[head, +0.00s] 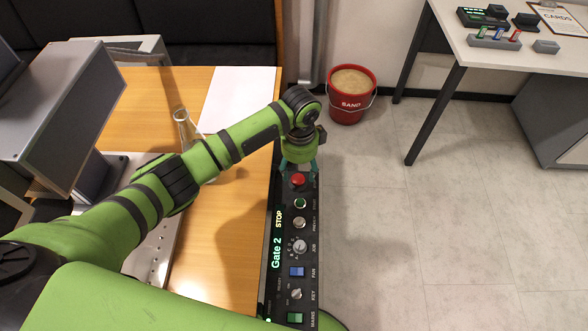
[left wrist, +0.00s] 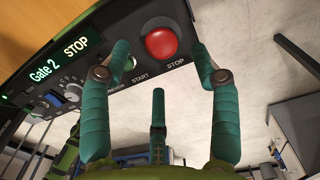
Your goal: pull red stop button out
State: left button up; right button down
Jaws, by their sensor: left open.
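The red stop button (head: 298,180) is a round red mushroom knob at the far end of a dark control panel (head: 278,222). It also shows in the left wrist view (left wrist: 161,43), above the label STOP. My left gripper (head: 299,165) is at the far end of the panel, right by the button. In the left wrist view its teal fingers (left wrist: 160,55) are open and spread to either side of the button, with a gap on both sides. Whether the fingertips reach down around the knob cannot be told. The panel's display reads "Gate 2 STOP". My right gripper is not in view.
A green start button (head: 300,203), a blue fan switch (head: 296,271) and other knobs line the panel. A glass flask (head: 184,128) and white paper (head: 236,97) are on the wooden table. A red sand bucket (head: 351,95) stands on the floor, which is otherwise clear right of the panel.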

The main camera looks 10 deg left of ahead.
aim_at(298, 179)
pick_arm(q)
notch_tip(298, 179, down, 4)
jog(key=shift+r, duration=0.25)
jog(key=shift+a+f, duration=0.1)
jog(key=shift+f, duration=0.05)
grip_shut()
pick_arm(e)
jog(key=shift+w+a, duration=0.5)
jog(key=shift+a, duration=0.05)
